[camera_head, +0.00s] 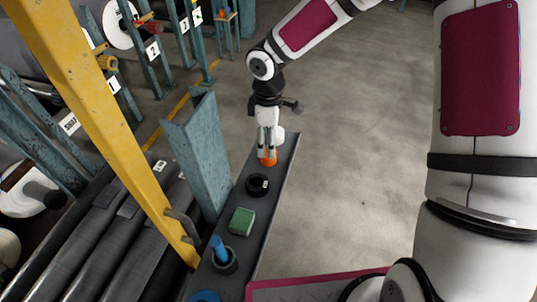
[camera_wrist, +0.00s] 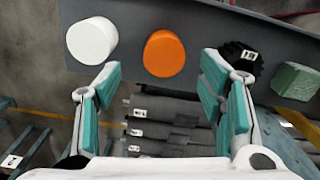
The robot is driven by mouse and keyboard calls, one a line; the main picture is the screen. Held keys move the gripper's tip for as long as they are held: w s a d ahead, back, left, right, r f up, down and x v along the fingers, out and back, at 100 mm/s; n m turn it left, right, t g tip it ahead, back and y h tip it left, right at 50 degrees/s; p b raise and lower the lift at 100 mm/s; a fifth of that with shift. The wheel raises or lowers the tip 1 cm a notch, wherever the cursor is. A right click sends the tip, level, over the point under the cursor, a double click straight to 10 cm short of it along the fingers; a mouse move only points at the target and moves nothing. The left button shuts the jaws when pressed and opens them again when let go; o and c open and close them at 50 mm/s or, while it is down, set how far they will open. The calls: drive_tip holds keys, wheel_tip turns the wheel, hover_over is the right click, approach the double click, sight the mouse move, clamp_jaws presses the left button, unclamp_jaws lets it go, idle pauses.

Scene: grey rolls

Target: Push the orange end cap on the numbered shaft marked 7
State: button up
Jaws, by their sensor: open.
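The orange end cap (camera_head: 269,161) sits at the far part of a narrow grey shelf (camera_head: 285,165). In the wrist view the orange cap (camera_wrist: 164,53) lies on the shelf, between a white round piece (camera_wrist: 92,40) and a black ring (camera_wrist: 241,61). My gripper (camera_head: 267,148) is right over the cap in the head view. In the wrist view my gripper (camera_wrist: 165,90) is open with teal finger pads apart, and nothing is held. Dark shafts with small white tags (camera_wrist: 135,132) lie below the shelf. I cannot make out a 7 on any tag.
A green block (camera_head: 242,221) and a blue tool in a dark cup (camera_head: 224,260) stand nearer on the shelf. A yellow post (camera_head: 100,110) and blue-grey upright (camera_head: 202,150) rise on the left. Numbered racks (camera_head: 153,50) stand behind. The floor on the right is clear.

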sight(266, 162)
drive_tip(key=shift+s+f, duration=0.2)
drive_tip(key=shift+f, duration=2.45)
drive_tip(key=c, duration=1.1)
